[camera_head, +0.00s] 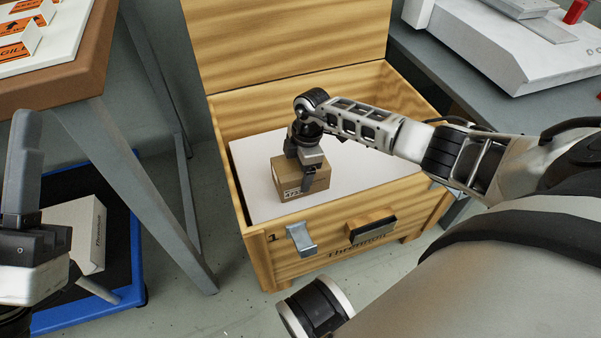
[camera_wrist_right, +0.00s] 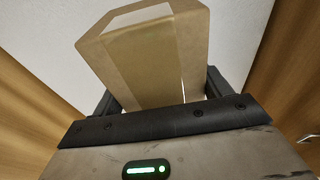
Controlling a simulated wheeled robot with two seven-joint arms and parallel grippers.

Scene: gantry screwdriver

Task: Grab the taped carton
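The taped carton (camera_head: 290,187) is a small brown box with a white label, on a white surface inside the open wooden chest (camera_head: 262,245). My right gripper (camera_head: 307,172) points down at it, with a dark finger in front of its near side. My left gripper (camera_head: 30,170) is at the left edge, with one finger showing and the rest cut off.
The chest's lid (camera_head: 285,40) stands raised at the back. A table (camera_head: 90,75) stands left, above a blue-edged platform (camera_head: 135,275) bearing a white box (camera_head: 90,232). A grey bench (camera_head: 500,105) stands right.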

